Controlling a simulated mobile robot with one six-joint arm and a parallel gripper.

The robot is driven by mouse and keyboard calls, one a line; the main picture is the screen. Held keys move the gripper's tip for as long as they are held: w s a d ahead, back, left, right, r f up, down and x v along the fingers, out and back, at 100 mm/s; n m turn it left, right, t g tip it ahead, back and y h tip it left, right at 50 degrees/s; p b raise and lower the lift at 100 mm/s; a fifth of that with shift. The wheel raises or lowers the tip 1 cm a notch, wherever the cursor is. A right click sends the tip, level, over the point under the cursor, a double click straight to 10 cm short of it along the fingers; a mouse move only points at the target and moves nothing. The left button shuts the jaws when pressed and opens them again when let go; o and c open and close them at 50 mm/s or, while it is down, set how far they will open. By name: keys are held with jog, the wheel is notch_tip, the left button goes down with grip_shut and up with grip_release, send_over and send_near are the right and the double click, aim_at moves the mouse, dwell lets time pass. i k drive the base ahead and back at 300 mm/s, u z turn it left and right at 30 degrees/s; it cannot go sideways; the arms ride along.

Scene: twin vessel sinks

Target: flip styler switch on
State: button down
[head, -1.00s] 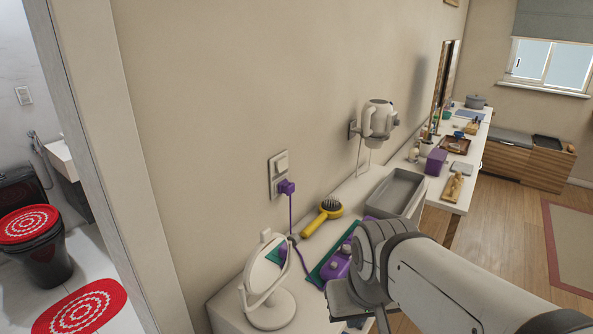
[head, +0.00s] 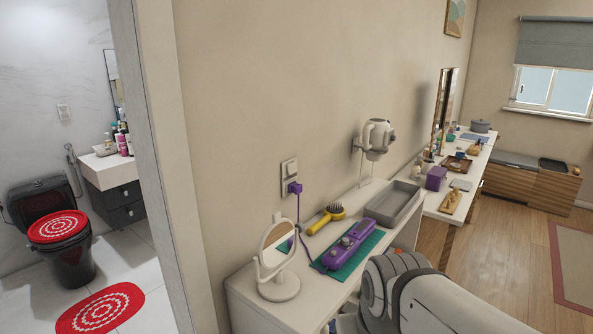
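The purple styler (head: 347,247) lies on a green mat (head: 368,250) on the white counter. It has round grey parts on its top; which one is the switch is too small to tell. Its purple cord runs to a purple plug (head: 295,188) in the wall outlet. My arm shows at the bottom right, in front of the counter edge and below the styler. My gripper is not clearly seen; its end is hidden by my arm or below the frame.
A round white mirror (head: 277,287) stands left of the styler. A yellow brush (head: 325,219) and a grey tray (head: 392,203) lie behind it. A white hair dryer (head: 376,138) hangs on the wall. Wooden floor is clear at the right.

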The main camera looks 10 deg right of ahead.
aim_at(291, 168)
jog(key=u, duration=0.1)
jog(key=i, duration=0.95)
jog(key=z, duration=0.05)
